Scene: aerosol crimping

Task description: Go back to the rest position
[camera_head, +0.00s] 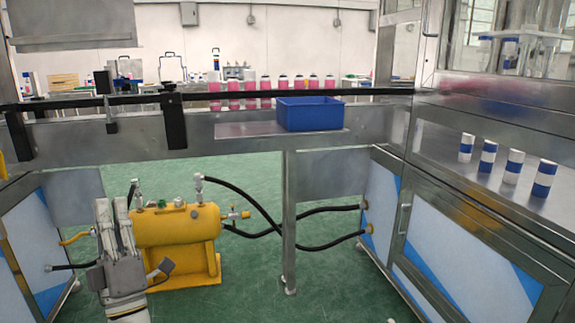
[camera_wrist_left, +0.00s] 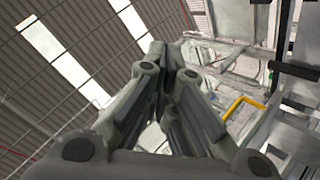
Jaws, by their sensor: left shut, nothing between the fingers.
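My left gripper (camera_head: 114,205) is at the lower left of the head view, pointing up, in front of the yellow compressor tank. Its fingers are close together and nothing shows between them. In the left wrist view its fingers (camera_wrist_left: 172,55) meet near the tips, with the roof and part of a metal frame behind them. My right gripper does not show in either view.
A steel rail with a blue bin (camera_head: 310,113) on its shelf crosses ahead. A yellow compressor (camera_head: 178,232) with black hoses stands on the green floor (camera_head: 250,290). Several blue-and-white cans (camera_head: 514,167) stand on the right steel counter (camera_head: 450,165).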

